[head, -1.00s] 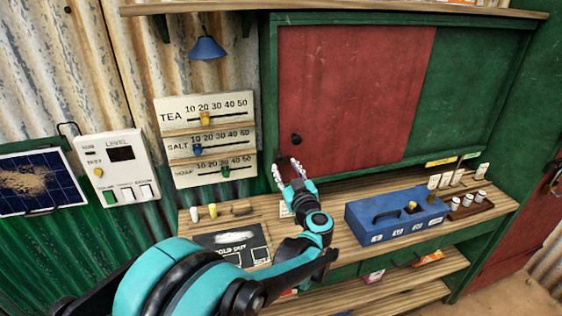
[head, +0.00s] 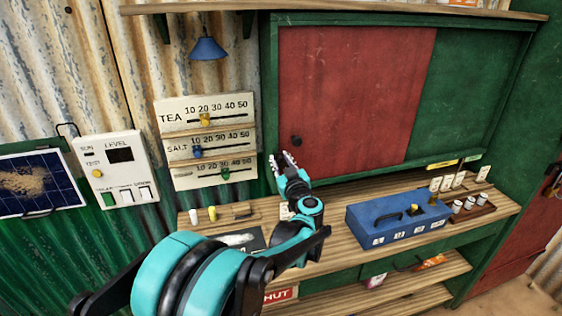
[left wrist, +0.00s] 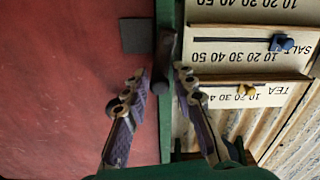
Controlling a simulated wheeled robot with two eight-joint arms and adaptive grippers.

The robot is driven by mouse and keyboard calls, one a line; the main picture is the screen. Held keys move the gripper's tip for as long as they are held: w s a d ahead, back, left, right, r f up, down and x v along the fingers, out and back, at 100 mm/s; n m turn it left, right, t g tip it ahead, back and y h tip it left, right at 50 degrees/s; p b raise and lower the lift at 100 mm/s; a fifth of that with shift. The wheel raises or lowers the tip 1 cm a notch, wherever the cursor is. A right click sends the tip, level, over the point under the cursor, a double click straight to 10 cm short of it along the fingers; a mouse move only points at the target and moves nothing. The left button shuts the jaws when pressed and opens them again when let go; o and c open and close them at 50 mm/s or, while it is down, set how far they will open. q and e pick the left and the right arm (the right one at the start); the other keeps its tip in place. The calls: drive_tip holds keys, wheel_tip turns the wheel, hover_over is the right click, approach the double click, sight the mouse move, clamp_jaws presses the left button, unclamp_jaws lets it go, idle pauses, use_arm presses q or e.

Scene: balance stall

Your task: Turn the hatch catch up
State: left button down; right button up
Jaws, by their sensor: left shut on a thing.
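My left gripper (head: 292,160) is at the frame's lower left corner, just below the knob. In the left wrist view, the dark bar-shaped catch (left wrist: 166,50) lies on the green post between the fingertips of my left gripper (left wrist: 160,80), which is shut on it. The fingers hide the catch in the head view. My right gripper is not in view.
Slider boards (head: 205,115) for tea, salt and more hang left of the hatch. A switch panel (head: 116,165) is further left. The wooden counter (head: 330,235) below holds a blue box (head: 398,218) and small jars (head: 469,202) at the right.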

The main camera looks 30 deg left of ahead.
use_arm(q)
drive_tip(key=n, duration=0.2)
drive_tip(key=n+p, duration=0.1)
drive_tip(key=shift+s+a, duration=0.25)
drive_tip(key=shift+s, duration=0.1)
drive_tip(key=c, duration=1.4)
unclamp_jaws()
drive_tip(key=v, duration=1.2)
